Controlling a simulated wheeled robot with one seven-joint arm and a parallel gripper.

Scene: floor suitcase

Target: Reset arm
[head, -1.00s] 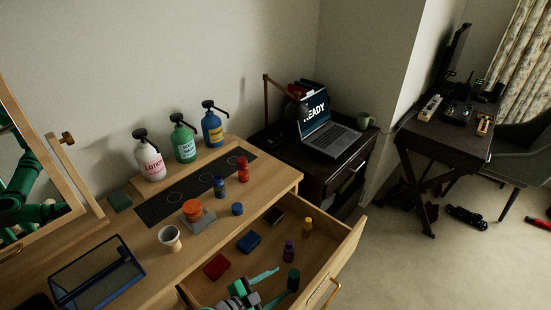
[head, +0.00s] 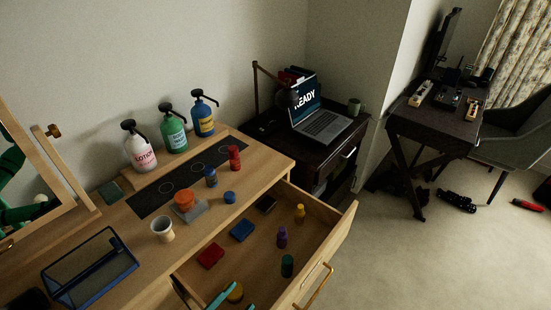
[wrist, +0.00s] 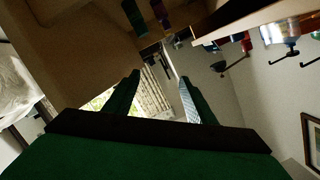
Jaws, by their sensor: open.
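My gripper (head: 236,299) shows only by its teal fingertips at the bottom edge of the head view, over the open drawer (head: 345,222) of the wooden dresser. The fingers are apart. In the wrist view my gripper (wrist: 158,88) points across the room in a tilted picture, with its two dark green fingers spread and nothing between them. A yellow round item (head: 235,292) lies in the drawer close to the fingertips; I cannot tell if they touch. The rest of my arm is out of the head view, apart from its reflection in the mirror (head: 20,205).
The drawer also holds a red block (head: 211,255), a blue block (head: 242,230) and small bottles, including a green one (head: 287,266). On the dresser top stand a cup (head: 162,229), a mesh tray (head: 90,268) and pump bottles (head: 173,130).

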